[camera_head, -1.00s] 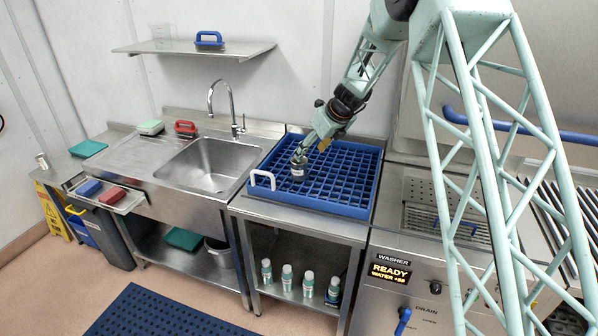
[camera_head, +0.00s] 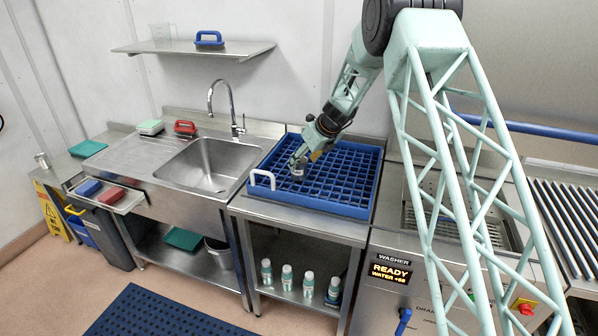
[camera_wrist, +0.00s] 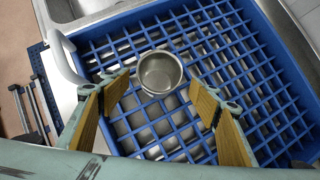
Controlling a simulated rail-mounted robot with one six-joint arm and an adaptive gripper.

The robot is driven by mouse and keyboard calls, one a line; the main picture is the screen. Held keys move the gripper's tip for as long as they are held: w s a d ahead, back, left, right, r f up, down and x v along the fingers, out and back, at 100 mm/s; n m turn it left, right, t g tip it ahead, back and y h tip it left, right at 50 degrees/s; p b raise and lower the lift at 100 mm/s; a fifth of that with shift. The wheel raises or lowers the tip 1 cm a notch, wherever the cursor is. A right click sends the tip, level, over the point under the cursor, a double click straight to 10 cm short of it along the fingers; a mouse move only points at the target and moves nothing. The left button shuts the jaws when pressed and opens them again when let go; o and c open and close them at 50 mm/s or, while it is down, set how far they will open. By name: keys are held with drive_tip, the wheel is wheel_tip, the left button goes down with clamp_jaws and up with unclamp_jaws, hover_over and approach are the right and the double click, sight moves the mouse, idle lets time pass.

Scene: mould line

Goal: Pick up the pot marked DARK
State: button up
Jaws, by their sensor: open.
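A small round steel pot (camera_head: 297,171) stands in a cell of the blue grid rack (camera_head: 340,207) on the steel table; its label is too small to read. In the wrist view the open-topped pot (camera_wrist: 160,73) looks empty and upright. My gripper (camera_head: 298,161) is over it in the head view and hides part of it. In the wrist view my gripper (camera_wrist: 160,95) is open, its two padded fingers apart on the left and right of the pot, without clear contact. Another small metal pot (camera_head: 42,160) stands at the far left, its marking unreadable.
The rack has a raised white handle (camera_head: 262,180) at its left front. A sink (camera_head: 210,165) with a tap (camera_head: 237,128) lies to the left, the washer (camera_head: 390,273) to the right. Several bottles (camera_head: 287,277) stand on the shelf below.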

sight(300, 174)
drive_tip(key=shift+f, duration=0.1)
idle(0.3)
drive_tip(key=shift+x, duration=2.55)
drive_tip(key=shift+a, duration=0.15)
drive_tip(key=shift+s, duration=0.1)
drive_tip(key=c, duration=1)
